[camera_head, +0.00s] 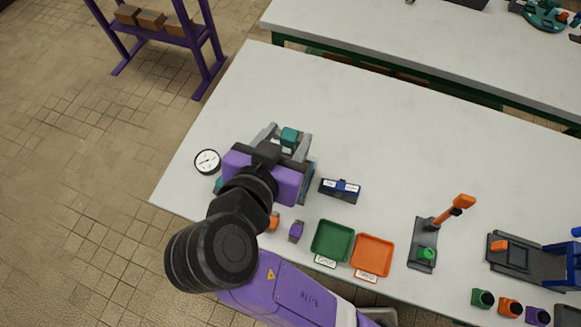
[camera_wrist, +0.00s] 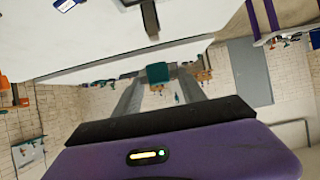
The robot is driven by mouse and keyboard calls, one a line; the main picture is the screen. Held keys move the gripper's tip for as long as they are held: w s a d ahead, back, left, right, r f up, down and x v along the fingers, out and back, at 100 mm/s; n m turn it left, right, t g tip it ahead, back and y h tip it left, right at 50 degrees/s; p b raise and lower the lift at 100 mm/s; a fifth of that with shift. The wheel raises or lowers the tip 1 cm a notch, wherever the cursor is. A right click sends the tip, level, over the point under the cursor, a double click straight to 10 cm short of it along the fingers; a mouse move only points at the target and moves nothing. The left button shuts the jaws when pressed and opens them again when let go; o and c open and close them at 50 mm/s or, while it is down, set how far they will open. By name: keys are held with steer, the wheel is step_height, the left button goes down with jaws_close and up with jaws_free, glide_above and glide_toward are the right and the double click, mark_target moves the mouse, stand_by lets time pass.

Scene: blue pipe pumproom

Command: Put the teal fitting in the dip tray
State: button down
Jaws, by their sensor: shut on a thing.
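My gripper (camera_head: 290,140) is shut on the teal fitting (camera_head: 289,136), at the left part of the near table. In the wrist view the teal fitting (camera_wrist: 157,72) sits between the tips of my two grey fingers (camera_wrist: 158,90). The fitting looks clear of the tabletop, but its height is hard to tell. A green tray (camera_head: 333,241) and an orange tray (camera_head: 373,254) lie side by side at the table's front edge, right of my gripper. Both look empty. Their labels are too small to read, so I cannot tell which is the dip tray.
A round white gauge (camera_head: 207,161) lies left of my gripper. A blue-black box (camera_head: 340,189) stands to its right. A purple fitting (camera_head: 297,231) is beside the green tray. A stand with an orange lever (camera_head: 450,210) is farther right. The table's back middle is clear.

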step_height(320, 180, down, 13)
steer(key=shift+f, duration=0.2)
stand_by(0.3)
steer(key=shift+f, duration=0.15)
steer(key=c, duration=0.7)
jaws_free()
steer(key=shift+o, duration=0.2)
steer(key=b+v, duration=0.1)
steer(key=v, duration=1.1)
steer(key=shift+a, duration=0.1)
